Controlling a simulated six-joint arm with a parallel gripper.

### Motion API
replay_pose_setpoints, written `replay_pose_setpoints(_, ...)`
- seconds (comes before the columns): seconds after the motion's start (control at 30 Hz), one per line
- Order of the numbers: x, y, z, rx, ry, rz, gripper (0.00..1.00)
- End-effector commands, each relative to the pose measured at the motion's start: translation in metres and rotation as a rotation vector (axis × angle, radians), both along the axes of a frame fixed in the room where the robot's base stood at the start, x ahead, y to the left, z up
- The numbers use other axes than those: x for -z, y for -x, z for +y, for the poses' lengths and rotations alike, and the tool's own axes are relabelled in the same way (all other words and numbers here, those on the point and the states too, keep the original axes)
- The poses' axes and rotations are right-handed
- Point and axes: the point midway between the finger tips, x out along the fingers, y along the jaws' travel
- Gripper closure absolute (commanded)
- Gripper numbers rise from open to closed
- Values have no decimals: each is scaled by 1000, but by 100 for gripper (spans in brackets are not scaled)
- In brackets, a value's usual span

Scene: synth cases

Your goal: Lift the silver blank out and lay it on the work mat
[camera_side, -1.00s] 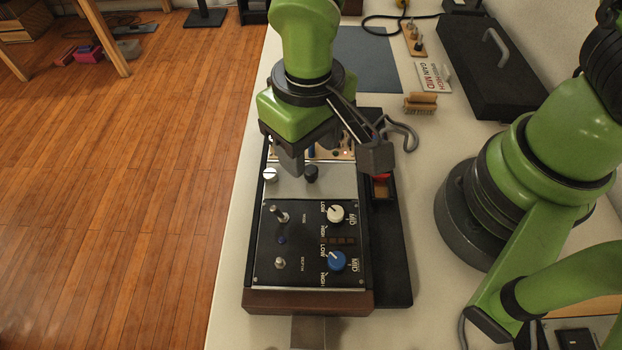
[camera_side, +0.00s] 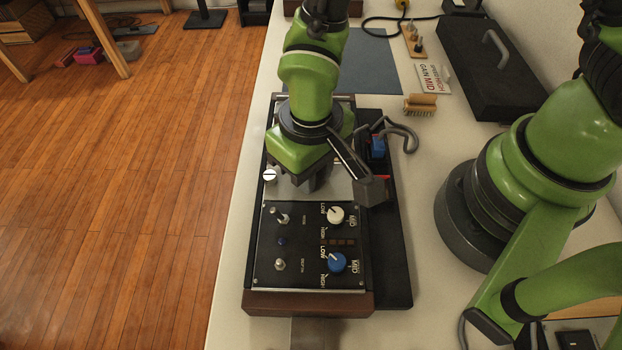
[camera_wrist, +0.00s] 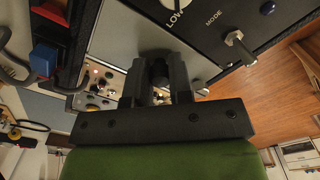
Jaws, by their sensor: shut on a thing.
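The silver blank (camera_side: 272,191) is a plain metal panel in the wood-sided case (camera_side: 300,302), beyond the black control panel (camera_side: 312,225). It also shows in the wrist view (camera_wrist: 118,38). My gripper (camera_side: 309,186) points down over the blank and hides most of it in the side view. In the wrist view my gripper (camera_wrist: 159,70) is shut on the blank's dark knob (camera_wrist: 158,73). The blank appears to sit in the case. The blue-grey work mat (camera_side: 372,62) lies bare on the bench at the back.
A silver thumbscrew (camera_side: 270,175) stands at the blank's left end. A black tray (camera_side: 394,265) with red and blue blocks (camera_side: 377,147) runs along the case's right. A grey cable (camera_side: 408,132), wooden brush (camera_side: 420,103), label card (camera_side: 433,78) and black lidded case (camera_side: 492,65) lie farther right.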

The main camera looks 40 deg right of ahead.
Motion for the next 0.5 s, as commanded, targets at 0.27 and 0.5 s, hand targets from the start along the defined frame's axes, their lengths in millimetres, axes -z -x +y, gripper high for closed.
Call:
replay_pose_setpoints(0.27, -7, 0, 0, 0, -1, -2, 100)
replay_pose_setpoints(0.5, -36, -1, 1, 0, -2, -5, 100)
